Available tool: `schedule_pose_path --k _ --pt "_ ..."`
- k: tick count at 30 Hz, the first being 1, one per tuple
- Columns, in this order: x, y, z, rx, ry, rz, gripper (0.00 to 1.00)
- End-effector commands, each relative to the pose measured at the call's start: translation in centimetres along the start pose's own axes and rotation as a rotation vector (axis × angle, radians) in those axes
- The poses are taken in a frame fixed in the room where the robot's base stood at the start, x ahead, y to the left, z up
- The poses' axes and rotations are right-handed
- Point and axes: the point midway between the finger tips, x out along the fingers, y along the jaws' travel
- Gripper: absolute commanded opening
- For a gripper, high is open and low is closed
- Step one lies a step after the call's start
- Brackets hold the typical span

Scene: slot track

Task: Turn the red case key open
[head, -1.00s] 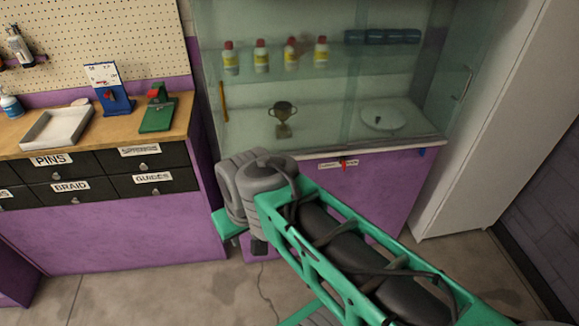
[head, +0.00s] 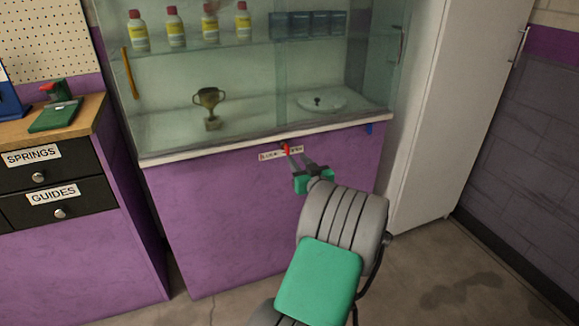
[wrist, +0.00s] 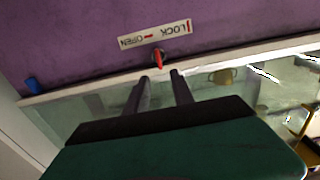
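The small red case key (head: 286,149) sits at the top of the purple cabinet front, just under the white ledge of the glass case. It also shows in the wrist view (wrist: 158,58), beside a white label (wrist: 154,34) that reads LOCK and OPEN and appears upside down there. My gripper (head: 296,157) is close to the key in the head view. In the wrist view my gripper (wrist: 160,75) has its two dark fingers apart, with nothing between them. The key shows just beyond the fingertips, roughly in line with the gap. I cannot tell whether they touch.
A blue piece (head: 369,128) hangs under the ledge to the right. The glass case holds a trophy (head: 209,106), a white plate (head: 322,102) and several bottles. A workbench with drawers (head: 50,195) stands left, a tall white cabinet (head: 447,110) right. The floor between is clear.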

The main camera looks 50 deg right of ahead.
Motion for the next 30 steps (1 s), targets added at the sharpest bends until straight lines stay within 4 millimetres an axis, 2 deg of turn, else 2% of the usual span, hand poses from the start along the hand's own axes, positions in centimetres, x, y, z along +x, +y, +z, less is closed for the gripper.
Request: schedule_pose_path --k 9,13,22,30 --pt "5.4 0.0 -0.2 -0.002 0.004 -0.001 0.29" --pt "7.1 0.1 -0.3 -0.001 0.003 0.0 0.29" --pt "7.6 0.1 -0.4 -0.001 0.002 0.002 0.29" --pt "7.5 0.1 -0.4 -0.001 0.002 0.002 0.07"
